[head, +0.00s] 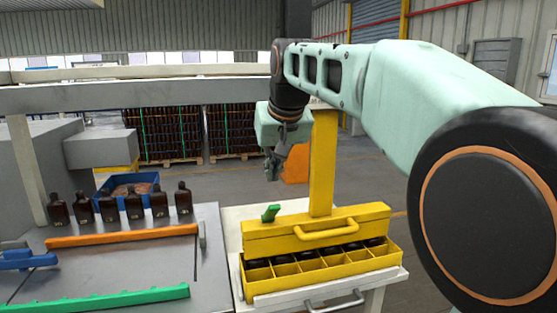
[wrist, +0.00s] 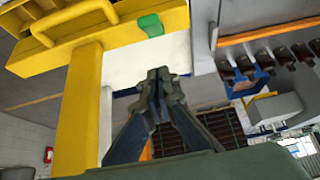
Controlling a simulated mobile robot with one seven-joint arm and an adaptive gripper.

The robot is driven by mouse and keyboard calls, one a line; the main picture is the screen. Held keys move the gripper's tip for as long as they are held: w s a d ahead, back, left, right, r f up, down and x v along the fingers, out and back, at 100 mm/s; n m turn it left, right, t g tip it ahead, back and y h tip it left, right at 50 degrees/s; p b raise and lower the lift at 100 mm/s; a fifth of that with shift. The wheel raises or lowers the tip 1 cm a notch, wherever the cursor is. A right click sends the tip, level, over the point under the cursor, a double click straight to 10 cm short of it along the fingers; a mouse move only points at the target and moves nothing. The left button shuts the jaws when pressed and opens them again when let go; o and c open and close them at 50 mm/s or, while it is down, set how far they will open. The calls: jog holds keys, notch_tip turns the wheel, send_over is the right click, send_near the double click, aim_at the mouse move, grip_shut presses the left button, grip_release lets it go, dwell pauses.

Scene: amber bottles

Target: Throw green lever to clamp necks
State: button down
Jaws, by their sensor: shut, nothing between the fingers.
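The green lever (head: 270,213) sticks up at the left end of the yellow clamp bar (head: 275,237). It also shows in the wrist view (wrist: 151,25), beyond my fingertips and a little to their left. The yellow bar has a handle on its front and lies along the back of a yellow divided crate (head: 330,282) with dark round things in its cells. My gripper (head: 271,160) hangs above and behind the lever, apart from it. In the wrist view my gripper (wrist: 160,75) is shut and empty, its fingertips together.
A yellow post (head: 322,165) rises behind the bar, right of my gripper. The crate stands on a white cart (head: 232,215). Several amber bottles (head: 134,206) stand in a row on the grey table at left, behind an orange bar (head: 122,236). A blue bin (head: 150,184) is behind them.

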aim_at(271, 214)
jog(key=x, duration=0.3)
jog(key=shift+f, duration=0.3)
jog(key=shift+s+d+f, duration=0.2)
jog(key=shift+s+f, duration=0.45)
jog(key=shift+s, duration=0.15)
jog(key=shift+s+d+f, duration=0.1)
jog(key=shift+s+f, duration=0.1)
jog(key=shift+s, duration=0.05)
jog(key=shift+s+f, duration=0.15)
jog(key=shift+f, duration=0.2)
jog(key=shift+s, duration=0.1)
